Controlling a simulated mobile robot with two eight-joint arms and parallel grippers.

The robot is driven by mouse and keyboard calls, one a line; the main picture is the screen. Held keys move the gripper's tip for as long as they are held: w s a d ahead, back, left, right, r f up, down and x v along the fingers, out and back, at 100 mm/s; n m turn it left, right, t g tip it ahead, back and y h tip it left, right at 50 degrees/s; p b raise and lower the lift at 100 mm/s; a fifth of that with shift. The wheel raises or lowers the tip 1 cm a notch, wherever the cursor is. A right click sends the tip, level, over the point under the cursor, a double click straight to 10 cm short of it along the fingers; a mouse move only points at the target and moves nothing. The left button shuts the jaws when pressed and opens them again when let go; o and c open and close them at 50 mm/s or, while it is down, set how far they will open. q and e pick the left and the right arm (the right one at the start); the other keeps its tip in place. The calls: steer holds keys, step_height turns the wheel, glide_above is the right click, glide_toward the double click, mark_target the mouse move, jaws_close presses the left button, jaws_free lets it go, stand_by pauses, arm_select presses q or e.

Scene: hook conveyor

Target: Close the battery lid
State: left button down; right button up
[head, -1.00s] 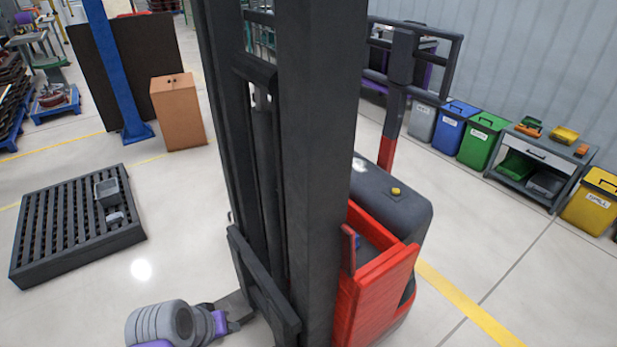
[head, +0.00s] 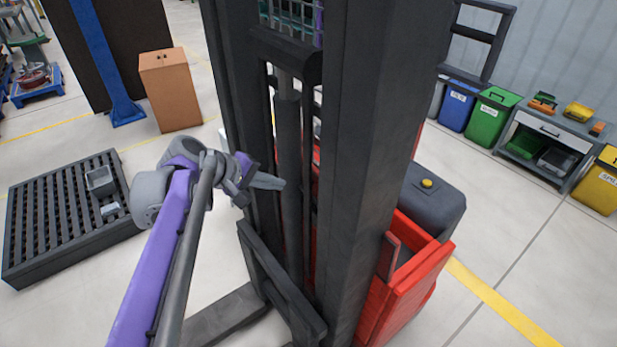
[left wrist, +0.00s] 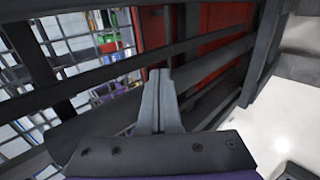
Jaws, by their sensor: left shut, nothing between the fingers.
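A red and dark grey forklift stands before me. Its black mast (head: 355,130) fills the middle of the head view. Behind the mast, at right, are a red open-topped body part (head: 405,290) and a dark grey cover (head: 440,205) with a yellow knob. I cannot tell which part is the battery lid; the mast hides much of the truck. My left gripper (head: 280,184) is raised at the mast's left side, its closed fingers pointing right toward the mast opening. In the left wrist view the shut, empty fingers (left wrist: 158,78) point at dark bars with red bodywork behind.
The forklift's lower fork carriage (head: 275,285) and a fork (head: 225,315) lie below my left arm. A black slatted pallet (head: 60,215) is on the floor at left, near a cardboard box (head: 170,90). Bins and a grey cart (head: 545,145) line the right wall. Floor at right is clear.

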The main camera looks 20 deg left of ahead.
mark_target(324, 184)
arm_select(q)
steer(key=x, duration=0.4)
steer(key=w+d+r+x, duration=0.1)
steer(key=x, duration=0.3)
steer(key=r+x, duration=0.1)
steer(key=x, duration=0.2)
steer(key=shift+w+d+f, duration=0.25)
steer(key=shift+w+d, duration=0.05)
steer(key=shift+w, duration=0.15)
steer(key=shift+w+d, duration=0.1)
steer(key=shift+w, duration=0.2)
arm_select(e)
steer(key=shift+d, duration=0.1)
steer(key=shift+r, duration=0.1)
